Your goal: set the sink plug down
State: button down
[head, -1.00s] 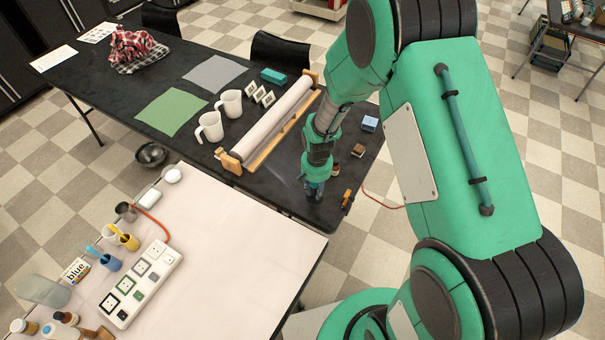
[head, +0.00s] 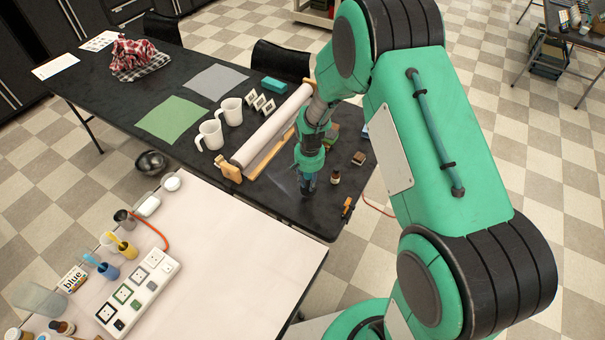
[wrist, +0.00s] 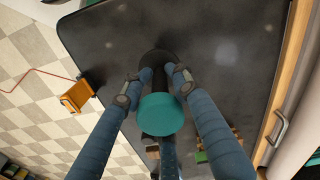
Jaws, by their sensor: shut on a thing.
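The sink plug (wrist: 158,58) shows as a dark round piece between my fingertips in the wrist view. My gripper (wrist: 152,82) is shut on it with its blue fingers. A round teal piece and the fingers hide part of it. In the head view my gripper (head: 307,188) points down, low over the near right part of the black table (head: 285,205). The plug is mostly hidden there by the fingers. I cannot tell whether it touches the tabletop.
An orange-and-black item (head: 347,208) lies at the table's right edge. A paper roll on a wooden holder (head: 228,172) is to the left. The tabletop between is clear.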

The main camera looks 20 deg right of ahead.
jog(key=w, duration=0.6)
jog(key=w+b, duration=0.1)
jog(key=w, duration=0.1)
jog(key=shift+w+f, duration=0.35)
jog(key=shift+w, duration=0.05)
jog(key=shift+f+b, duration=0.35)
jog(key=shift+f, duration=1.45)
jog(key=shift+f, duration=0.15)
jog(key=c, duration=1.3)
grip_release()
jog(key=shift+s, duration=0.1)
jog(key=shift+c, duration=0.2)
notch_tip(320, 180, up, 12)
jog(key=p, duration=0.2)
jog(key=shift+r, duration=0.25)
